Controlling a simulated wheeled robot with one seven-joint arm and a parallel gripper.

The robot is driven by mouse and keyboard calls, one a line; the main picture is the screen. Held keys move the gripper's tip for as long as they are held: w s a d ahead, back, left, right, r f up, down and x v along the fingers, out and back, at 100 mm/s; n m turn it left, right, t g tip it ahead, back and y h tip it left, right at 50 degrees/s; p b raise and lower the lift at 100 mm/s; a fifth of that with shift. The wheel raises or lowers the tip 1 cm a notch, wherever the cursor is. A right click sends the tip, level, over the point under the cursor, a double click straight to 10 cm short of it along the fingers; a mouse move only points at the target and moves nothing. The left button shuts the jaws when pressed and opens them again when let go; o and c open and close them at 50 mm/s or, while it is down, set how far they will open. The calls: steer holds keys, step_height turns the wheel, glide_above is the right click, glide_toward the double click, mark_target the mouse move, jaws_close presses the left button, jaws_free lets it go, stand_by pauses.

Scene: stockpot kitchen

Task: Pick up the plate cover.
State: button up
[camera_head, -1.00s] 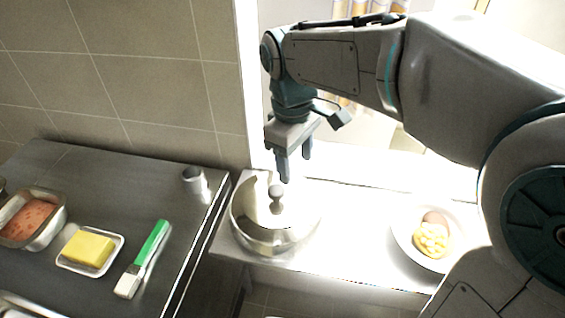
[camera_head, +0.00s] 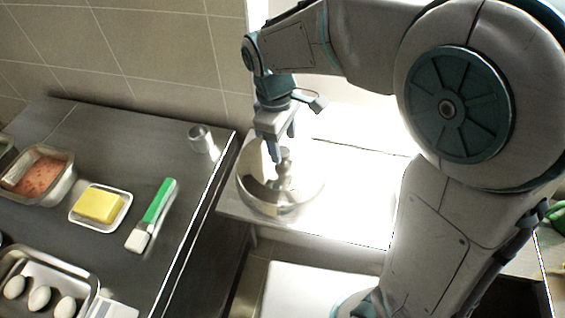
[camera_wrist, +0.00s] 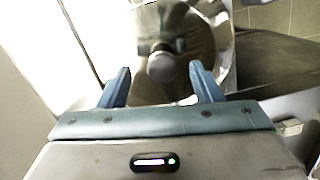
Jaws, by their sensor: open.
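The plate cover (camera_head: 262,195) is a shiny metal dome with a knob on top. It rests on the bright counter just right of the dark steel counter. My gripper (camera_head: 279,155) is right above it, pointing down with its fingertips near the knob (camera_head: 283,172). In the wrist view my gripper (camera_wrist: 162,85) is open, and the round knob (camera_wrist: 161,67) appears between and slightly beyond the two blue fingers. The cover (camera_wrist: 190,35) fills the area behind the knob. I cannot tell whether either finger touches the knob.
On the steel counter (camera_head: 60,140) lie a green-handled brush (camera_head: 158,203), yellow butter on a white tray (camera_head: 118,214), a pan of meat (camera_head: 68,186), a tray of eggs (camera_head: 88,284) and a small metal cup (camera_head: 200,139). The bright counter (camera_head: 350,200) right of the cover looks clear.

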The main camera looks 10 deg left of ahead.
mark_target(282, 151)
step_height(282, 151, down, 3)
steer(key=shift+s+a+r, duration=0.1)
steer(key=shift+f, duration=0.55)
steer(key=c, duration=1.2)
steer(key=shift+c, duration=0.2)
steer(key=shift+r, duration=0.45)
steer(key=r, duration=0.2)
steer(key=d+r, duration=0.1)
steer(key=r, duration=0.1)
steer(key=shift+d, duration=0.1)
steer(key=s+d+r, duration=0.1)
steer(key=d+r, duration=0.2)
steer(key=d, duration=0.2)
steer(key=s+d+r+b, duration=0.1)
steer(key=d+r, duration=0.2)
steer(key=d, duration=0.2)
steer(key=shift+s+d, duration=0.2)
steer(key=shift+d, duration=0.1)
